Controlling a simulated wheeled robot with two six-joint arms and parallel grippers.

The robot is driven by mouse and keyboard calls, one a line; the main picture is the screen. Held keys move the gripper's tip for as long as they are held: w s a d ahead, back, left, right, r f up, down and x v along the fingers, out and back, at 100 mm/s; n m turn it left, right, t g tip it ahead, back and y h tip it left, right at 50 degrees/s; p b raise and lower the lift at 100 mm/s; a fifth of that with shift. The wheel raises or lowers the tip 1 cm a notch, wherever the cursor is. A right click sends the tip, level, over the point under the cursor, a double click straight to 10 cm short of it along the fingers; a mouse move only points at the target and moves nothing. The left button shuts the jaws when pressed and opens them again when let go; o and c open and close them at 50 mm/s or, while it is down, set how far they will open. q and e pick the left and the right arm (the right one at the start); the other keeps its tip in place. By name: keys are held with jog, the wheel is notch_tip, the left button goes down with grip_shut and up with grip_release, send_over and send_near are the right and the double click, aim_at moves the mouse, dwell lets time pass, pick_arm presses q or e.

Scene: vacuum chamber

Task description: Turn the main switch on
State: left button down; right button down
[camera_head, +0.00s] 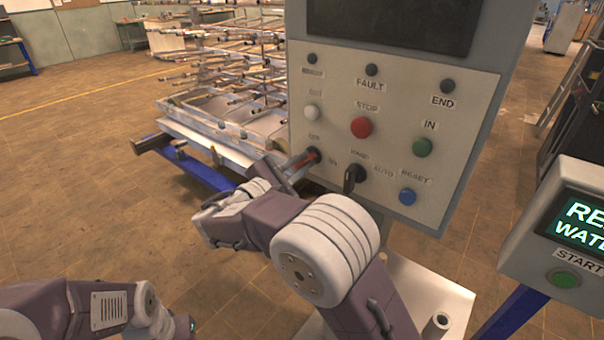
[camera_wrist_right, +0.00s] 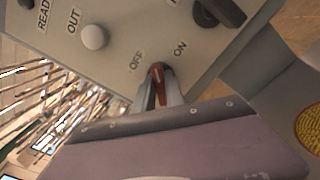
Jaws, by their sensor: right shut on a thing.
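The main switch is a small red lever low on the left of the grey control panel (camera_head: 455,110), with OFF and ON labels beside it. The lever (camera_wrist_right: 158,74) shows in the right wrist view between the OFF and ON labels. My right gripper (camera_wrist_right: 160,92) is shut on it, one finger on each side. In the head view the right gripper (camera_head: 299,165) reaches the panel's lower left, and the wrist hides part of it. I cannot tell which label the lever points to. My left arm shows at the bottom left; its gripper is out of view.
A black selector knob (camera_head: 353,177) sits just right of the switch, close to my right wrist. A red stop button (camera_head: 361,127), a white button (camera_head: 312,112) and a blue button (camera_head: 407,196) are nearby. A metal rack (camera_head: 235,85) stands behind; a START console (camera_head: 560,235) stands at right.

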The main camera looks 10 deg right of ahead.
jog(key=shift+s+f+m+b, duration=0.1)
jog(key=shift+f+m+b, duration=0.1)
jog(key=shift+m+b, duration=2.3)
jog(key=shift+f+m+b, duration=0.2)
jog(key=shift+m+b, duration=2)
jog(key=shift+b, duration=0.55)
jog(key=c, duration=1.6)
grip_release()
jog(key=shift+o, duration=1)
jog(key=shift+r, duration=0.15)
jog(key=p+v, duration=0.1)
jog(key=v, duration=0.8)
jog(key=shift+s, duration=0.1)
